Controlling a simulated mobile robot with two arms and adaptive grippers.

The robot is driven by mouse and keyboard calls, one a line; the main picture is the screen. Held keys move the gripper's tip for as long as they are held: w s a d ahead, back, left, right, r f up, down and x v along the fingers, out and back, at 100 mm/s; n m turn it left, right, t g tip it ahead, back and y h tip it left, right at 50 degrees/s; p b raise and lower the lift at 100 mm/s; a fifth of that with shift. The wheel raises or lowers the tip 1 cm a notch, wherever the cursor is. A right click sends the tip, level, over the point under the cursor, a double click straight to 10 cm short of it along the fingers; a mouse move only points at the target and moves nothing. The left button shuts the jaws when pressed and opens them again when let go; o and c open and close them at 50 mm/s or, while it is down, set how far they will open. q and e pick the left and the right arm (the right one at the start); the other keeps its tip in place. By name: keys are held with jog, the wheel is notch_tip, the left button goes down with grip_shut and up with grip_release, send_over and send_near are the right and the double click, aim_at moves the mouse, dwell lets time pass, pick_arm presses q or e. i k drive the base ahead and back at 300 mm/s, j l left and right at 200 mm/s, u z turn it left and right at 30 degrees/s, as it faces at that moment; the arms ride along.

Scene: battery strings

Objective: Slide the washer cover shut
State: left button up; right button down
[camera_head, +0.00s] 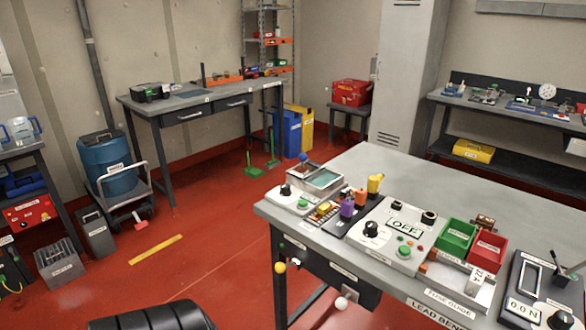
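No part is clearly readable as the washer cover. A grey metal box (346,186) sits at the far left corner of the near workbench (374,159). It has a pale section (291,172) on the left and a greenish section (325,180) on the right. A small dark-blue knob (303,157) stands at its back edge. Whether any part of the box is a sliding cover, or is open or shut, is too small to tell. Neither of my grippers shows in this view.
In front of the box are a white switch unit (290,199), an "OFF" panel (404,229), a green bin (456,237) and a red bin (487,249). The bench's back middle is clear. The red floor (215,240) left of the bench is mostly open.

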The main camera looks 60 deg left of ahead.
aim_at(302, 156)
jog(key=u, duration=1.65)
